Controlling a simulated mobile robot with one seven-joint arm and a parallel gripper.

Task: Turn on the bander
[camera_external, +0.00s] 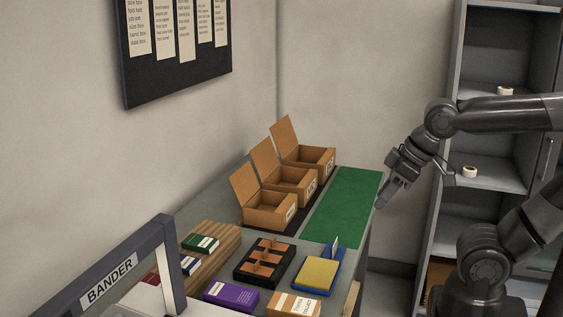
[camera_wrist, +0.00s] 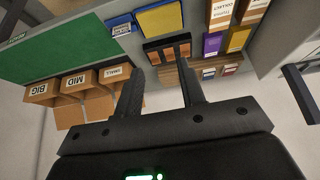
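The bander (camera_external: 112,272) is a dark grey arch with a white "BANDER" label at the lower left of the external view. Its lower part is cut off by the picture edge, and I cannot make out a switch on it. A dark bar at the right edge of the wrist view (camera_wrist: 301,96) looks like part of its arch. My gripper (camera_external: 382,204) is at the table's right edge near the green mat, far from the bander. In the wrist view my gripper (camera_wrist: 160,82) has its two fingers apart with nothing between them.
Open cardboard boxes (camera_external: 272,209) labelled by size stand at the back of the table beside the green mat (camera_external: 342,207). A dark divided tray (camera_external: 246,277), yellow pad (camera_external: 316,273), purple box (camera_external: 231,296) and wooden rack (camera_external: 226,236) fill the front. A shelf unit (camera_external: 453,60) stands behind my arm.

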